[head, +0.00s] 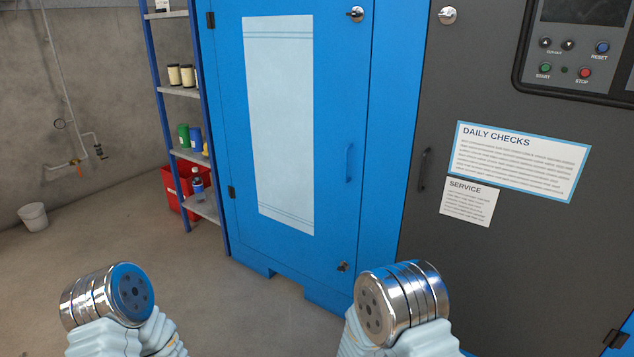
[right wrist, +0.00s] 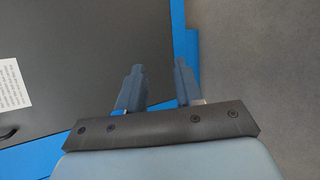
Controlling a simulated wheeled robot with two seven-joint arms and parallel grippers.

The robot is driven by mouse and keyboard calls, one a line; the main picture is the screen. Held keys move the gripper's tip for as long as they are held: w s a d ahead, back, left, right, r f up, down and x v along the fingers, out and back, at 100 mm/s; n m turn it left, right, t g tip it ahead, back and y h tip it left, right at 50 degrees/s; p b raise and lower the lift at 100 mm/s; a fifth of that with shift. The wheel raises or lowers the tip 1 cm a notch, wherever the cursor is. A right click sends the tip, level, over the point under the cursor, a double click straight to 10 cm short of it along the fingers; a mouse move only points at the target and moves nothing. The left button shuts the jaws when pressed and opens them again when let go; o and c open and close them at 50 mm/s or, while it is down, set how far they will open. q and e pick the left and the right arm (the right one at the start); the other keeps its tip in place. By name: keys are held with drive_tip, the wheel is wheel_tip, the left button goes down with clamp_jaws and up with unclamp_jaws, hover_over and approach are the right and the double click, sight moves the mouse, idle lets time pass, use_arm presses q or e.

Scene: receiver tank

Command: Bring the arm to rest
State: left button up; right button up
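My two arms show at the bottom of the head view, each as a shiny metal joint above a pale blue ribbed sleeve, one at left and one right of centre. Neither gripper shows in the head view. In the right wrist view my right gripper (right wrist: 158,88) has two dark fingers standing apart, with an empty gap between them. The fingers point toward the blue and dark grey cabinet and touch nothing that I can see. My left gripper is out of sight.
A blue cabinet door (head: 345,120) and a dark grey panel (head: 480,260) with a control box (head: 530,85) stand ahead. A shelf rack (head: 187,92), a red bin (head: 172,190) and a white bucket (head: 34,217) are at left. The floor (head: 220,300) before the cabinet is clear.

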drive_tip(key=s+f+m+g+y, duration=0.1)
drive_tip(key=s+f+g+y, duration=0.2)
drive_tip(key=s+f+g, duration=0.35)
drive_tip(key=s+f+m+g+y, duration=0.2)
drive_tip(key=s+f+g, duration=0.1)
drive_tip(key=s, duration=0.7)
drive_tip(key=s+a+f+m+y, duration=0.2)
drive_tip(key=s+a+m+y, duration=0.4)
drive_tip(key=a+y, duration=0.3)
drive_tip(key=w+f+m+t+b, duration=0.1)
drive_tip(key=w+f+t+b, duration=0.15)
drive_tip(key=f+b, duration=0.8)
drive_tip(key=w+f+m+t+b, duration=0.15)
drive_tip(key=w+f+b, duration=0.25)
drive_tip(key=f+b, duration=0.7)
wheel_tip(320, 180, up, 18)
drive_tip(key=a+y+p, duration=0.1)
drive_tip(key=p, duration=1.4)
drive_tip(key=shift+s+f+p, duration=0.15)
drive_tip(key=shift+s+p, duration=0.05)
drive_tip(key=shift+p, duration=0.2)
drive_tip(key=shift+t, duration=0.25)
